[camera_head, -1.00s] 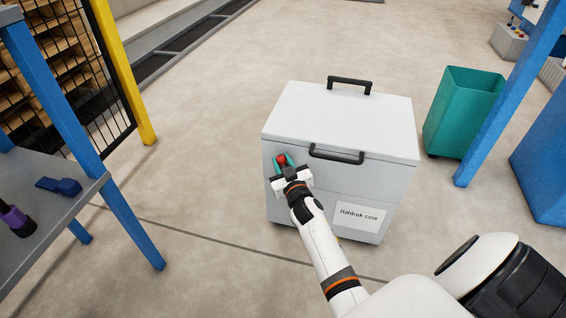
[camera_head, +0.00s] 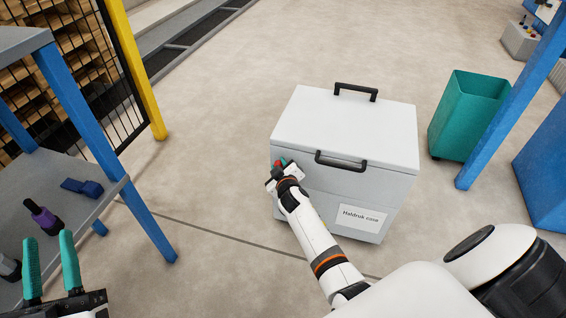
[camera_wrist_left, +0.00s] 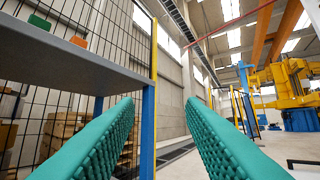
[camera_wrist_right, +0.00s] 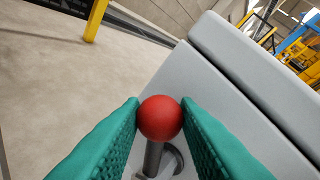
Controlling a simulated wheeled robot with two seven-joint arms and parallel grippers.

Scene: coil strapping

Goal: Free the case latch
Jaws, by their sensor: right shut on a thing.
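The grey-white Haldruk case (camera_head: 345,125) stands on the floor with its lid down. Its latch has a red ball knob (camera_wrist_right: 160,118) on a grey lever (camera_wrist_right: 153,158), on the case's front near the left edge. My right gripper (camera_head: 279,164) is shut on the red knob, with one teal finger touching each side in the right wrist view. The gripper mostly hides the lever in the head view. My left gripper (camera_head: 50,240) is open and empty at the lower left, beside the grey shelf and away from the case.
A grey shelf (camera_head: 75,170) with blue posts stands at left, holding a purple-and-black tool (camera_head: 42,215) and a blue piece (camera_head: 82,187). A teal bin (camera_head: 462,120) stands right of the case. The floor between shelf and case is clear.

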